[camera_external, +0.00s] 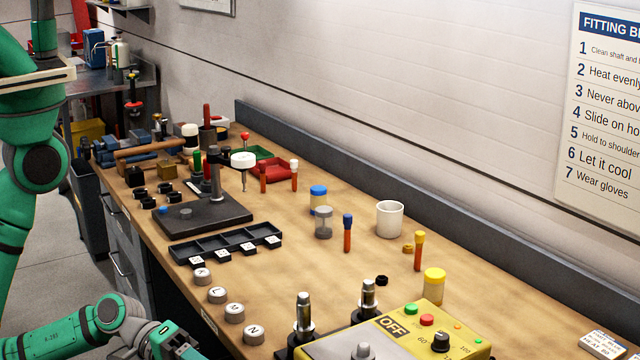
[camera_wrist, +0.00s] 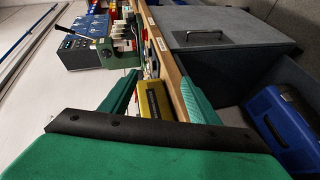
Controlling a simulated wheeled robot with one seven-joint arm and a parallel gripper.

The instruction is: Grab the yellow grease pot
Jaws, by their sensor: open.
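A small jar with a yellow lid and a pale body, the yellow grease pot (camera_external: 434,286), stands upright on the bench, just behind the yellow control box. My arm is at the lower left in the external view, away from the pot; the fingertips are not clear there. I cannot make out the pot in the wrist view.
The yellow control box (camera_external: 447,335) and two upright metal posts stand in front of the pot. A white mug (camera_external: 390,218), a yellow-topped red tool (camera_external: 419,250) and a small black ring (camera_external: 381,281) are nearby.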

